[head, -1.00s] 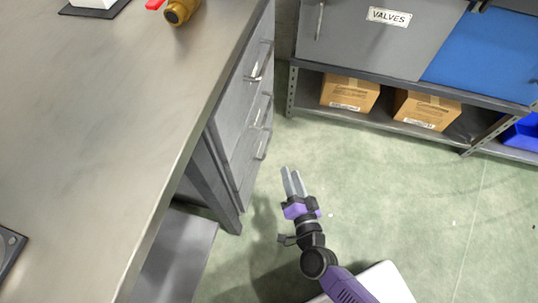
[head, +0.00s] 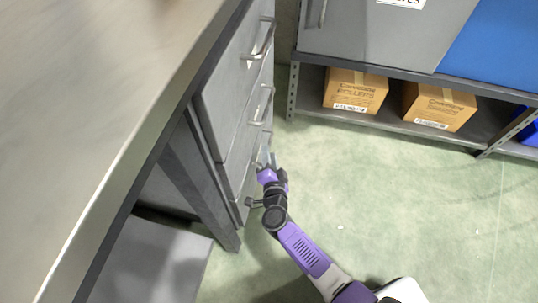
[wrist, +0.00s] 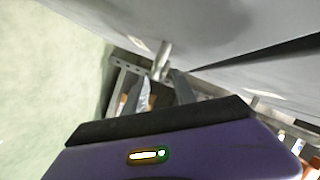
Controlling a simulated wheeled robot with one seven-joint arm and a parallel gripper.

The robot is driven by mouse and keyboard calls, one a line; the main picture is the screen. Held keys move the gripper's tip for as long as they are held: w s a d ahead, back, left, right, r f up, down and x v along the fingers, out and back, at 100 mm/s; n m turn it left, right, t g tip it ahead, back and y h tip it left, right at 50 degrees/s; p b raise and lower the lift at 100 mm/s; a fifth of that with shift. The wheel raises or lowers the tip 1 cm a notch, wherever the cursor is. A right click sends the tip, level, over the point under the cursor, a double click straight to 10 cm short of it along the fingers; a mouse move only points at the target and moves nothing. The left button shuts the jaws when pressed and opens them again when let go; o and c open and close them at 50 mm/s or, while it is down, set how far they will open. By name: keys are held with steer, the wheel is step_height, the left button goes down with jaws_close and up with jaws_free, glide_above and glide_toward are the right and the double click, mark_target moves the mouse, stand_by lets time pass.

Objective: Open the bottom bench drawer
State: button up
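The grey bench has a stack of drawers on its side, with the bottom drawer (head: 241,178) low near the floor. It looks shut. My gripper (head: 267,157) is down beside it, at the height of its handle, which I cannot make out clearly in the head view. In the wrist view a pale bar handle (wrist: 162,58) stands out from a grey drawer front. My gripper (wrist: 163,90) shows there with its two fingers apart, and the handle is just beyond or between the fingertips. I cannot tell whether they touch it.
Two upper drawer handles (head: 262,40) (head: 263,105) stick out above my gripper. The bench top (head: 100,110) overhangs at the left. A grey shelf unit (head: 385,122) with cardboard boxes (head: 355,91) stands at the back. The green floor (head: 400,200) to the right is clear.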

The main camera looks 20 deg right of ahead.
steer(key=shift+x, duration=0.85)
jaws_close()
stand_by(0.8)
